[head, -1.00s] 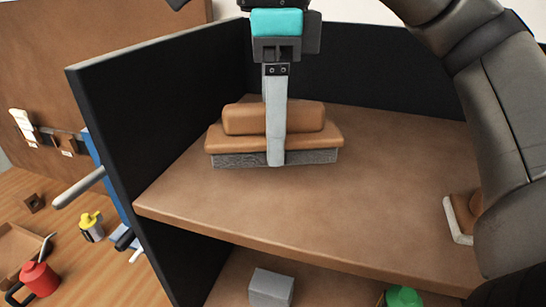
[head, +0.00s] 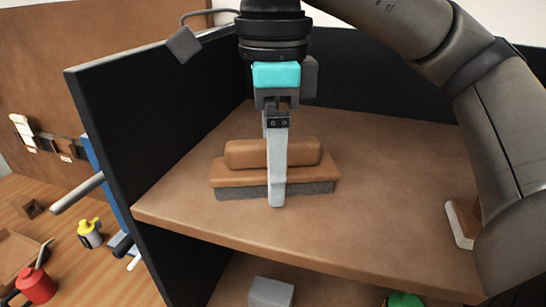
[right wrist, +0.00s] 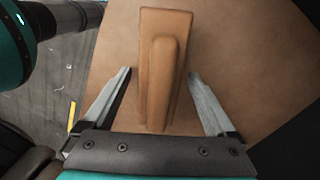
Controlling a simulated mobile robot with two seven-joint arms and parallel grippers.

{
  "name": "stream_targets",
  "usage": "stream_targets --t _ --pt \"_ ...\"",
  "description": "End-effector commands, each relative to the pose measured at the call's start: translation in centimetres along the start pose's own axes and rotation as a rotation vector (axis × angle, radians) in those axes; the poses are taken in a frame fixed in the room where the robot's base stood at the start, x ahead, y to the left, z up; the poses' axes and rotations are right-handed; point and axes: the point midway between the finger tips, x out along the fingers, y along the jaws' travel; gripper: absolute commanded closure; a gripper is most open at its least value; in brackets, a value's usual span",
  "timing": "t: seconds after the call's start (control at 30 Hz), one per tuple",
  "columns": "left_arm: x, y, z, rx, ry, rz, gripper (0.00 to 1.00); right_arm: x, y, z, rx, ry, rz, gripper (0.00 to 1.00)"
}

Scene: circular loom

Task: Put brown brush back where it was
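The brown brush (head: 272,172), with a padded brown top and grey bristles, lies flat on the upper brown shelf (head: 380,190) near its left side. My right gripper (head: 276,195) points down over it, one finger in front of its near side and the other mostly hidden behind. In the right wrist view, the fingers (right wrist: 160,73) stand on both sides of the brush (right wrist: 163,85), with a clear gap on the left and a small one on the right. The right gripper looks open. My left gripper is out of view.
A black panel (head: 150,120) bounds the shelf on the left. A brown item with a white edge (head: 462,222) lies at the right, partly hidden by my right arm. A grey block (head: 271,292) and a green item (head: 405,300) are on the lower level.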

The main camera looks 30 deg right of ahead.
Motion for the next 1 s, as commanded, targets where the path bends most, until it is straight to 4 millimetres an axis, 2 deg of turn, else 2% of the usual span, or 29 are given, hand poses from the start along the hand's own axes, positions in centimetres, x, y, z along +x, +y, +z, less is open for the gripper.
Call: stream_targets --t 0.37,0.53,0.8,1.0 --pt "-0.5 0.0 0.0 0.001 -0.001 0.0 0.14 -0.8 0.0 0.0 0.0 -0.002 -0.002 0.08" --pt "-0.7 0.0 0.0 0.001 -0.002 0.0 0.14 -4.0 0.0 0.1 -0.001 -0.004 -0.004 0.08" --pt "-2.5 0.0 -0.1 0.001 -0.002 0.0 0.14 -8.5 0.0 0.1 -0.001 -0.001 -0.004 0.08" --pt "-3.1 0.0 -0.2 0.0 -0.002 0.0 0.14 -10.8 0.0 0.1 -0.001 0.0 -0.003 0.08"
